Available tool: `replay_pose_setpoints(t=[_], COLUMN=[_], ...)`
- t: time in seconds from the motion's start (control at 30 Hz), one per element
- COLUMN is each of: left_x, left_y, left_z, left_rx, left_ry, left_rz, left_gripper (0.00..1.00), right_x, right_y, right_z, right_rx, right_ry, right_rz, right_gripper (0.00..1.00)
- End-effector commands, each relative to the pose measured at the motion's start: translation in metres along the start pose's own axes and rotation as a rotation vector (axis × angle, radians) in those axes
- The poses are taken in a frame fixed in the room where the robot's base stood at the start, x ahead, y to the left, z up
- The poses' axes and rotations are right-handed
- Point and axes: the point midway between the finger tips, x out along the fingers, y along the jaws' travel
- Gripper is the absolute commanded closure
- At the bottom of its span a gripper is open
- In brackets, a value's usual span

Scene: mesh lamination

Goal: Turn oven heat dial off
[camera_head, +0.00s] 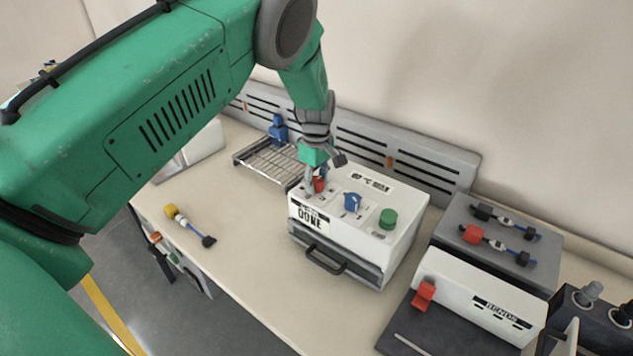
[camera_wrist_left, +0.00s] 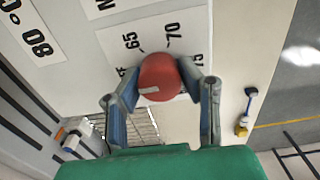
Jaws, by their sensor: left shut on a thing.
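The oven (camera_head: 345,228) is a white box with a dark front handle, standing on the bench in the middle of the head view. Its red heat dial (camera_head: 319,184) is on the top face at the left. In the left wrist view the red dial (camera_wrist_left: 160,77) has a pale pointer mark, beside a label (camera_wrist_left: 150,40) reading 65 and 70. My left gripper (camera_head: 314,186) comes down from above and is shut on the red dial, one finger on each side. A blue dial (camera_head: 351,202) and a green button (camera_head: 388,218) are to the right. My right gripper is not in view.
A wire rack (camera_head: 268,158) lies behind the oven at left. A loose cable piece (camera_head: 188,225) lies on the bench at left. A white machine with a red lever (camera_head: 424,294) and a grey box (camera_head: 500,240) stand at right.

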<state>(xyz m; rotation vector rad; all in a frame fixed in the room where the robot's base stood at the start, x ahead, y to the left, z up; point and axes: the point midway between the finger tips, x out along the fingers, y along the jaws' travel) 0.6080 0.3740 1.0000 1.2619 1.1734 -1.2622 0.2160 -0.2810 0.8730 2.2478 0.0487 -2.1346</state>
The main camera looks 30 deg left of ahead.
Motion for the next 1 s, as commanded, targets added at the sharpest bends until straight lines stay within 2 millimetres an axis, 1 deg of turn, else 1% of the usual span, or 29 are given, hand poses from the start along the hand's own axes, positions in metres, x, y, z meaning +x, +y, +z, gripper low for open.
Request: replay_pose_setpoints(t=[0.03,0.43,0.47,0.5,0.77,0.83,0.93,1.0], left_x=[0.005,0.005,0.005,0.004,0.001,-0.001,-0.010,-0.021], left_y=[-0.003,-0.003,-0.003,-0.003,-0.002,-0.002,-0.001,0.000], left_z=[0.003,0.003,0.003,0.003,0.001,0.001,0.001,0.001], left_rx=[-0.005,-0.010,-0.010,-0.010,-0.010,-0.010,-0.009,-0.009], left_ry=[-0.007,-0.006,-0.006,-0.005,-0.002,-0.002,-0.001,0.000], left_rz=[-0.010,-0.009,-0.009,-0.008,-0.002,-0.001,0.002,0.003], left_gripper=[0.96,0.96,0.60,0.47,0.47,0.47,0.47,0.47], right_x=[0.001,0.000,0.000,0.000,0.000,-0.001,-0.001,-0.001], right_y=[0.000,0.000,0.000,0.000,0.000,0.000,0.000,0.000], right_z=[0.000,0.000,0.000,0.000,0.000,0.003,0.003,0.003], right_rx=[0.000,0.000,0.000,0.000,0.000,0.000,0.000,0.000], right_ry=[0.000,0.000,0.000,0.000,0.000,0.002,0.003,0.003], right_rz=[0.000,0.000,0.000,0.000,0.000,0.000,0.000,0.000], right_gripper=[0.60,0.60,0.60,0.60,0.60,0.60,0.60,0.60])
